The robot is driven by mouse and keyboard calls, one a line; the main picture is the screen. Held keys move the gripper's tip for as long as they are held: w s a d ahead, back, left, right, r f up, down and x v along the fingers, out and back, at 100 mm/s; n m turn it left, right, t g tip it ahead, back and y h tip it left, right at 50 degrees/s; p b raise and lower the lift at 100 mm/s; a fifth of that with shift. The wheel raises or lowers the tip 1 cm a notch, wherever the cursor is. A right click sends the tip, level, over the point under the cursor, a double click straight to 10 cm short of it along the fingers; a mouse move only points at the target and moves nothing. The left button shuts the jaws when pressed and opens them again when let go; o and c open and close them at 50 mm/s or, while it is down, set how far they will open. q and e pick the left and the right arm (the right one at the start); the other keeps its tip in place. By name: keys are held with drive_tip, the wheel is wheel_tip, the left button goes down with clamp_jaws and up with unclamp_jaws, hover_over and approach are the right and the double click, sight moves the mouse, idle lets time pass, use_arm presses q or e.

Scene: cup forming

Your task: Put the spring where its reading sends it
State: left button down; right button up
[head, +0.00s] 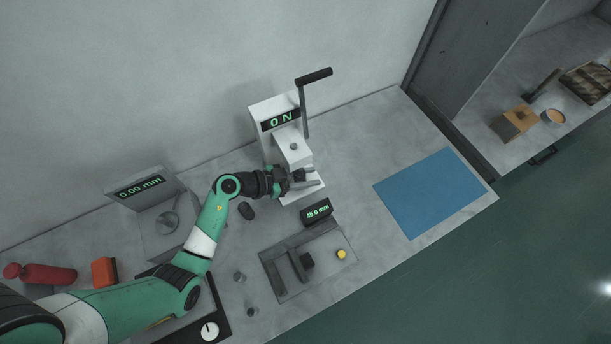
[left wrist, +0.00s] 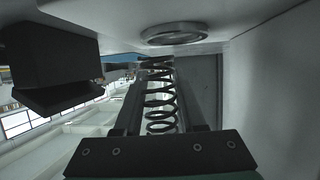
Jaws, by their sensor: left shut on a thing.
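My left gripper (head: 308,180) is at the press-like tester (head: 270,112), whose display (head: 281,120) reads "0 N". In the left wrist view, the gripper (left wrist: 158,115) is shut on a dark coil spring (left wrist: 161,100). The spring stands roughly upright between the fingers, below a round metal ring (left wrist: 175,34) on the tester's underside. A clear gap between spring and ring cannot be judged. The spring cannot be made out in the head view. My right gripper is out of view.
The lever (head: 303,105) rises right of the tester. A grey fixture (head: 312,262) has a "45.0 mm" display (head: 317,212) and a yellow button (head: 341,254). A "0.00 mm" gauge (head: 141,187) stands left. A blue mat (head: 430,192) lies bare at right.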

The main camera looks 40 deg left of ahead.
use_arm(q)
drive_tip(key=shift+w+a+f+p, duration=0.2)
drive_tip(key=shift+a+f+p, duration=0.25)
drive_tip(key=shift+a, duration=0.25)
drive_tip(key=shift+a+f, duration=0.15)
drive_tip(key=shift+a, duration=0.05)
drive_tip(key=shift+d, duration=0.1)
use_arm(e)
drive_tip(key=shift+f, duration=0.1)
use_arm(q)
drive_tip(key=shift+f, duration=0.2)
drive_tip(key=shift+c, duration=2.4)
unclamp_jaws()
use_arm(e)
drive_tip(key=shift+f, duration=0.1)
